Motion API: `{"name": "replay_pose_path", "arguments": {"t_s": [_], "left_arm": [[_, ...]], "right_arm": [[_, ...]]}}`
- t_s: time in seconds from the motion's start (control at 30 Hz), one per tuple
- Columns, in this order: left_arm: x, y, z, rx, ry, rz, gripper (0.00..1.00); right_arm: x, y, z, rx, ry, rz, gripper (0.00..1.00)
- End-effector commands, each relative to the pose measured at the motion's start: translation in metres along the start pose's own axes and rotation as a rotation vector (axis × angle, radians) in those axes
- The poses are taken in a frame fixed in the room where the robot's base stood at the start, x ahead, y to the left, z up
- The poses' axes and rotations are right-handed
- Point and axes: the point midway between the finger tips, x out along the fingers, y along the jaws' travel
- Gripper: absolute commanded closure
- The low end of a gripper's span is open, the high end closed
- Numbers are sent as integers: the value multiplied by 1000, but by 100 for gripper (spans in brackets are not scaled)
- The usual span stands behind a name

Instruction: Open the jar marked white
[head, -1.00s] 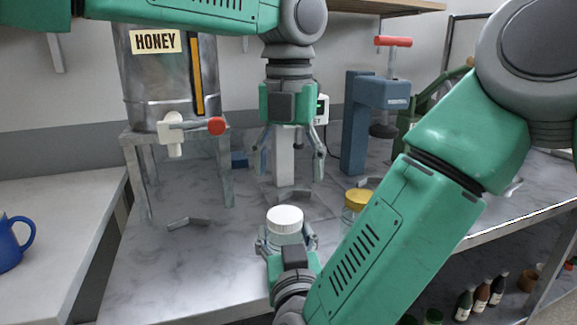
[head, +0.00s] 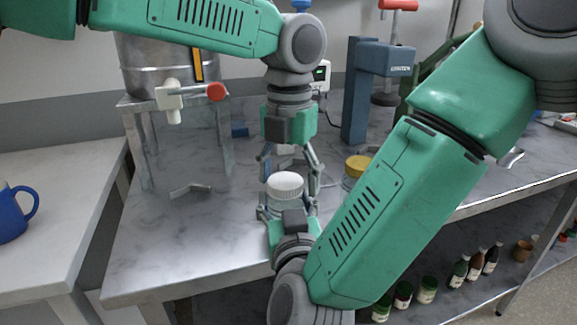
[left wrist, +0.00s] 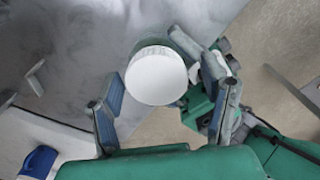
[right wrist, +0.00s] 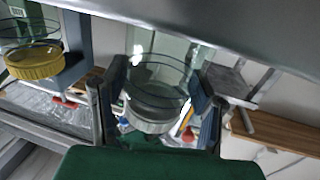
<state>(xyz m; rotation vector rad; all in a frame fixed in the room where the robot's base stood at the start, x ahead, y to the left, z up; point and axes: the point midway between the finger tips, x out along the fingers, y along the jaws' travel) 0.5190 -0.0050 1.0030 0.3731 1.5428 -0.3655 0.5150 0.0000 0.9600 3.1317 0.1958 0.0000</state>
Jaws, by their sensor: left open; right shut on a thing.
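The jar with a white ribbed lid (head: 285,186) stands upright at the near part of the table. My right gripper (head: 288,212) is shut on its glass body from the near side. The glass (right wrist: 158,75) shows between the fingers in the right wrist view, with the lid toward the bottom. My left gripper (head: 290,178) points down over the jar, open. In the left wrist view the white lid (left wrist: 157,75) lies between its spread fingers, with a visible gap to the left finger. Any marking on the jar is not readable.
A yellow-lidded jar (head: 357,167) stands just behind and right. A metal tank with a white tap (head: 172,97) stands at back left, a blue press (head: 365,85) at back right. A small metal piece (head: 192,188) lies left. A blue mug (head: 12,212) is on the left counter.

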Motion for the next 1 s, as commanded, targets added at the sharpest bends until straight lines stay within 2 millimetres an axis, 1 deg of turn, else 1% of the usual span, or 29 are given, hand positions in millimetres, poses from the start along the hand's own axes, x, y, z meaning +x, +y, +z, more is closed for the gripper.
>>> {"name": "replay_pose_path", "arguments": {"t_s": [0.17, 0.2, 0.27, 0.3, 0.33, 0.47, 0.53, 0.63, 0.77, 1.0], "left_arm": [[0, 0, 0, 0, 0, 0, 33], [0, 0, 0, 0, 0, 0, 40], [0, 0, 0, 0, 0, 0, 61], [0, 0, 0, 0, 0, -1, 75], [0, 0, 0, 0, 0, -1, 85], [0, -2, 0, -1, 0, -2, 85], [0, -2, 0, -31, 1, -2, 85], [0, -2, 0, -170, 0, -1, 85], [-1, -2, 1, -492, 1, -1, 85], [-1, 1, 3, -1130, 2, -6, 85]], "right_arm": [[0, 0, 2, -1, -5, 0, 100], [0, 0, 2, -1, -5, 0, 100], [0, 0, 2, -1, -5, 0, 100], [0, 0, 2, -1, -5, 0, 100], [0, 0, 2, -1, -5, 0, 100], [0, 0, 2, -1, -5, -1, 100], [0, 0, 2, -1, -5, -2, 100], [0, -1, 2, 0, -5, -3, 100], [0, -1, 2, 0, -5, -4, 100], [0, -3, 2, 0, -5, -8, 100]]}}
